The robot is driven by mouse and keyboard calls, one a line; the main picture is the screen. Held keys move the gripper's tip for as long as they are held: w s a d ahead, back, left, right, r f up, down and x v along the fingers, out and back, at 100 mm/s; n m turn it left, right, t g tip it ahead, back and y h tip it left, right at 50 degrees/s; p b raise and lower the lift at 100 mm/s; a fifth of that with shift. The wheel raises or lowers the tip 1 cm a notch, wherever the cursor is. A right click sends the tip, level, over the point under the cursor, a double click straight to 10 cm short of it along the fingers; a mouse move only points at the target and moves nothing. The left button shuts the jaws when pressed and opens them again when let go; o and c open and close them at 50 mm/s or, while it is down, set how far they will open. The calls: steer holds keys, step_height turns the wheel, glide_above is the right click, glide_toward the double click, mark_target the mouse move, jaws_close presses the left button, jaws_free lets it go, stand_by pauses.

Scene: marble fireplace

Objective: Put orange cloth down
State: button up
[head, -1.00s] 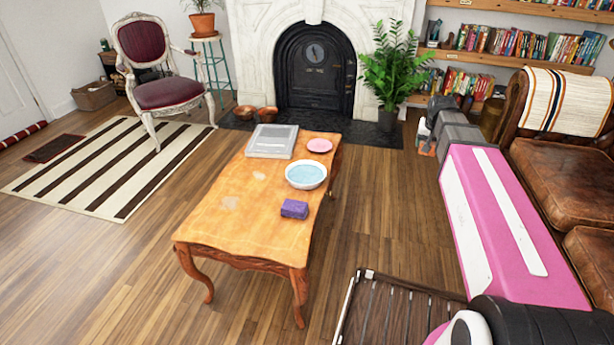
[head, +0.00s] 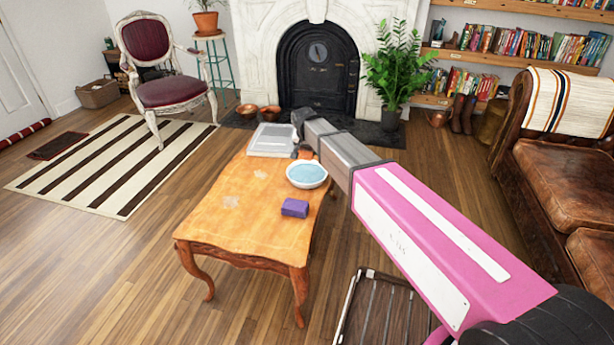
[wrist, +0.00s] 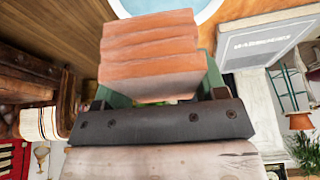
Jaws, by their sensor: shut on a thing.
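The orange cloth (wrist: 150,60), a thick folded block, is held in my gripper (wrist: 158,88), which is shut on it. In the head view a small part of the cloth (head: 305,153) shows below my gripper (head: 301,140), over the far right part of the wooden table (head: 215,215). The cloth appears to be above the tabletop; whether it touches anything is hard to tell. The pink plate is hidden behind my arm and gripper.
The table's near left half is bare. A brown sofa (head: 560,165) stands at right, a plant (head: 394,65) behind.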

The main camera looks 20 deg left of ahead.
steer(key=s+a+f, duration=0.3)
steer(key=s+a, duration=0.2)
steer(key=a, duration=0.4)
glide_above(308, 173)
steer(key=s, duration=0.1)
steer(key=f, duration=0.6)
steer(key=shift+s+f, duration=0.2)
steer(key=shift+f, duration=2.05)
steer(key=shift+f, duration=0.1)
steer(key=o, duration=1)
